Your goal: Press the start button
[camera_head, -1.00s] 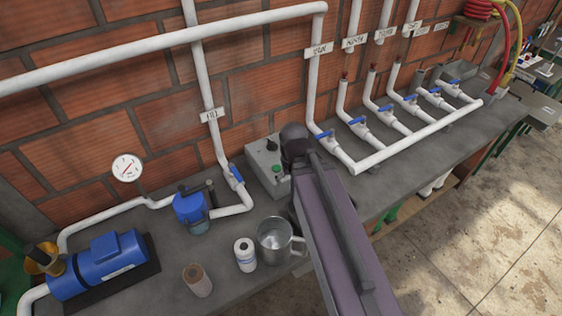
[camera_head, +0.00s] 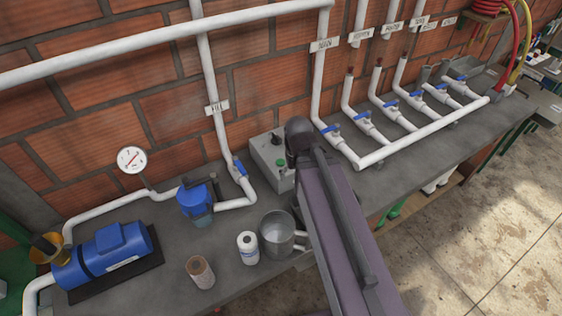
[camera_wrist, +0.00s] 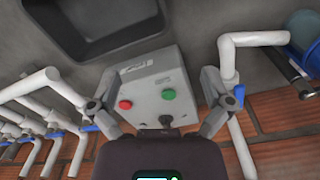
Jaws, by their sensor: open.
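A grey control box (camera_head: 262,157) stands on the bench against the brick wall. It also shows in the wrist view (camera_wrist: 150,86), with a green button (camera_wrist: 168,94), a red button (camera_wrist: 125,104) and a black knob (camera_wrist: 166,120) on its face. The green button also shows in the head view (camera_head: 280,162); the red one is hidden there. I cannot read the box's label. My gripper (camera_wrist: 160,82) is open and empty, its fingers spread to either side of the box in the wrist view. My arm hides the gripper in the head view.
A blue pump (camera_head: 105,255) is at left. White pipes with blue valves (camera_head: 332,129) run to the right. A dark basin (camera_wrist: 95,25) shows in the wrist view.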

